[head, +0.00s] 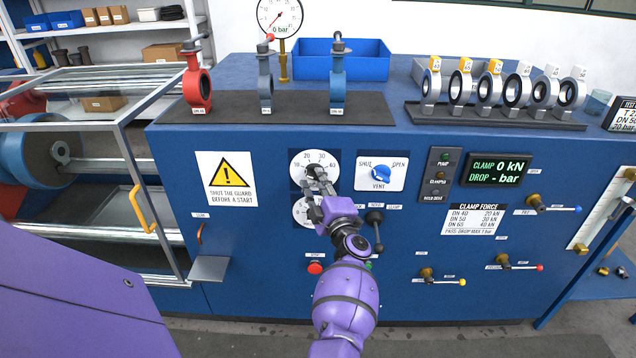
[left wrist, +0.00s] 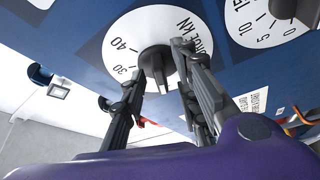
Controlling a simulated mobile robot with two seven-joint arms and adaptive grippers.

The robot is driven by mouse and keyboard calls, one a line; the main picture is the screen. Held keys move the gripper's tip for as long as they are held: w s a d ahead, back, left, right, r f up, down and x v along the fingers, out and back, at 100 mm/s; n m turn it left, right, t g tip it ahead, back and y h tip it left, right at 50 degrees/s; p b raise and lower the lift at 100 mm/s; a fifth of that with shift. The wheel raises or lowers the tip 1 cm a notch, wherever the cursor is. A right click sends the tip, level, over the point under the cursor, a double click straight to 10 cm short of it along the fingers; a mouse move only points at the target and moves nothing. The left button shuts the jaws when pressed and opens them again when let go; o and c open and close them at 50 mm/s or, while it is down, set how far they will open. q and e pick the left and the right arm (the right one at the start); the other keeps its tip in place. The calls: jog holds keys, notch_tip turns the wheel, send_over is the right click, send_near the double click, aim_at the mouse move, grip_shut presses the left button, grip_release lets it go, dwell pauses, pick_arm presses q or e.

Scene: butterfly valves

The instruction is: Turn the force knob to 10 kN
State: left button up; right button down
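The force knob (left wrist: 157,60) is dark and sits at the centre of a round white dial (left wrist: 122,32) marked in kN, with 30 and 40 readable in the left wrist view. In the head view this dial (head: 299,160) shows 10 to 40 on the blue panel, its knob mostly hidden by my gripper. My left gripper (head: 319,180) is at the dial. Its fingers (left wrist: 166,62) stand on either side of the knob, seemingly not closed on it; contact is unclear. The knob's pointer is not readable. My right gripper is not in view.
A second dial (head: 301,212) lies just below, partly covered by my arm. The vent knob (head: 381,174) is to the right, with a black-knobbed lever (head: 374,217) below it. The display (head: 497,170) reads clamp 0 kN. A guard frame (head: 150,190) stands at left.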

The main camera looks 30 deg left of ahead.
pick_arm(q)
jog(key=shift+s+d, duration=0.1)
jog(key=shift+d, duration=0.05)
jog(key=v, duration=0.7)
jog(key=shift+d, duration=0.1)
dwell(0.4)
